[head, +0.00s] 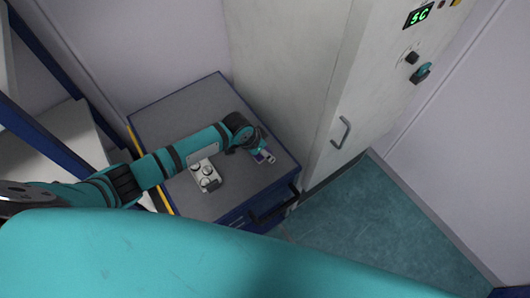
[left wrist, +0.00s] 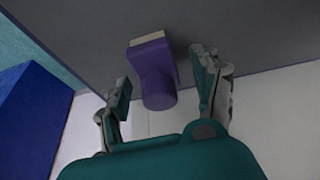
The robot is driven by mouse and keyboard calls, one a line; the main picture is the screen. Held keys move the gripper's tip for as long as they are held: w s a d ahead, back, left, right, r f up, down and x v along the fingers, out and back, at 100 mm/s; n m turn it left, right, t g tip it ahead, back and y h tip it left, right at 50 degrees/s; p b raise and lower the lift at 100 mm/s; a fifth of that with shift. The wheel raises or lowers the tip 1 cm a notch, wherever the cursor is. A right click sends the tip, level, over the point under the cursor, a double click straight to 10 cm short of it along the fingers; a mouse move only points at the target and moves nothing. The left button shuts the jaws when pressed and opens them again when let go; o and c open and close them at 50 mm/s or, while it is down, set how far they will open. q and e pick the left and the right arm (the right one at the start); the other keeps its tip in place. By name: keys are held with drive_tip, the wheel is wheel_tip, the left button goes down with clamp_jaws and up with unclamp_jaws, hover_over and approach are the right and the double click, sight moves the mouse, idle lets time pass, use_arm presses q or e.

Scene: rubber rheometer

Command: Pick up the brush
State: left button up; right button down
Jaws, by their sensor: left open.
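The brush (left wrist: 158,75) is purple with a pale strip along its far edge. In the left wrist view it lies between the two spread fingers of my left gripper (left wrist: 162,70), with gaps visible on both sides. In the head view the brush (head: 264,157) is a small purple and white piece near the right part of the cabinet top, partly hidden by my left gripper (head: 257,149). My left gripper is open and holds nothing. Whether it touches the brush I cannot tell. My right gripper is not in view.
The grey top of a blue cabinet (head: 180,105) bears a metal block with round knobs (head: 206,176) beneath my left arm. A tall pale machine (head: 295,75) with a handle and green display stands close at the right. Shelving is at the left. Green floor (head: 370,220) is clear.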

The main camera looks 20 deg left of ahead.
use_arm(q)
drive_tip(key=shift+s+r, duration=0.1)
drive_tip(key=shift+r, duration=0.05)
drive_tip(key=shift+s+a+r, duration=0.1)
drive_tip(key=shift+s+a, duration=0.05)
drive_tip(key=shift+c, duration=1.6)
drive_tip(key=c, duration=0.7)
drive_tip(key=shift+c, duration=1.3)
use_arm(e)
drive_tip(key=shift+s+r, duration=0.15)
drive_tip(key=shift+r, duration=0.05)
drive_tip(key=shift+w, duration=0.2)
